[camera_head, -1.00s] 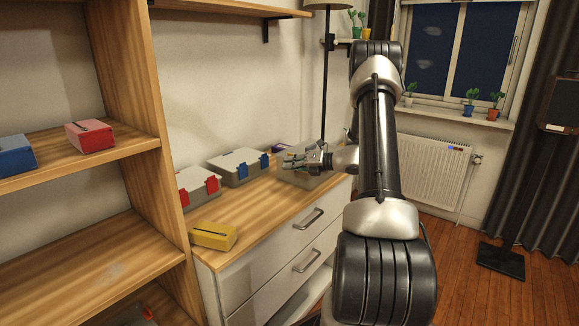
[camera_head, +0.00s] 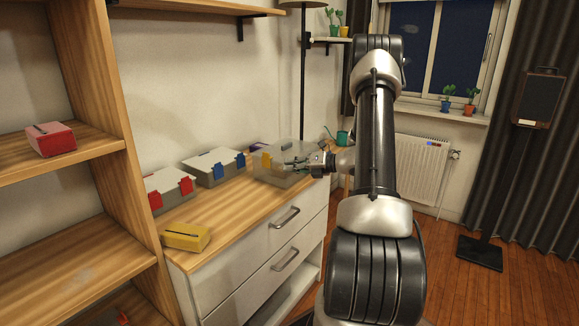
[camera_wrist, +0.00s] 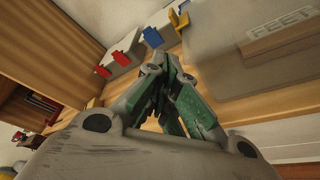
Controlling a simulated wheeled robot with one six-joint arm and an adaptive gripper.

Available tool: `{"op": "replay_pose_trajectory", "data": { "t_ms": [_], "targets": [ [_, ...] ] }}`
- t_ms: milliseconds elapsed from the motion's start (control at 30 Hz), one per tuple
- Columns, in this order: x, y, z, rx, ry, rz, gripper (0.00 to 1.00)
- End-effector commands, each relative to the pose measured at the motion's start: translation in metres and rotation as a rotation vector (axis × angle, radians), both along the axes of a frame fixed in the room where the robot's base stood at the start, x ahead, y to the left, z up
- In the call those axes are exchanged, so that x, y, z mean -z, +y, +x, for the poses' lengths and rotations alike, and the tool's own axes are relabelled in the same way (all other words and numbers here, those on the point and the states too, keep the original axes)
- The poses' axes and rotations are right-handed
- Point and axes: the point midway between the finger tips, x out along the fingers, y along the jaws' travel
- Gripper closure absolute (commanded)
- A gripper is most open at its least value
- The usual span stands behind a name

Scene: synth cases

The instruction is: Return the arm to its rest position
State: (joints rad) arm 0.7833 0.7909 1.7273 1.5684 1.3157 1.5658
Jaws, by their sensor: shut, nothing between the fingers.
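My arm (camera_head: 377,150) stands bent up in front of the dresser in the head view. My gripper (camera_head: 297,163) points left, in front of a grey case with a yellow latch (camera_head: 262,172) on the dresser top. In the wrist view my gripper (camera_wrist: 158,62) is shut, its green-sided fingers together with nothing between them. The grey case (camera_wrist: 225,50) shows right of the fingers there, with a label reading "FEET". I cannot tell whether the fingers touch it.
Cases with blue latches (camera_head: 213,167) and red latches (camera_head: 166,187) stand on the dresser (camera_head: 205,218). A yellow box (camera_head: 185,237) lies near its front. A red box (camera_head: 51,139) sits on the left shelf.

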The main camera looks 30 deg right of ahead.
Motion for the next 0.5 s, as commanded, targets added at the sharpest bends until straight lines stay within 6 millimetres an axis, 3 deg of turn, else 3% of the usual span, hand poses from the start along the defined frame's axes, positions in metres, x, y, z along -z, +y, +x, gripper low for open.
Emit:
{"op": "replay_pose_trajectory", "data": {
  "t_ms": [367, 500],
  "targets": [
    [0.0, 0.0001, 0.0002, -0.004, -0.01, -0.014, 1.0],
    [0.0042, -0.0008, -0.0014, -0.033, -0.073, -0.128, 1.0]
  ]
}}
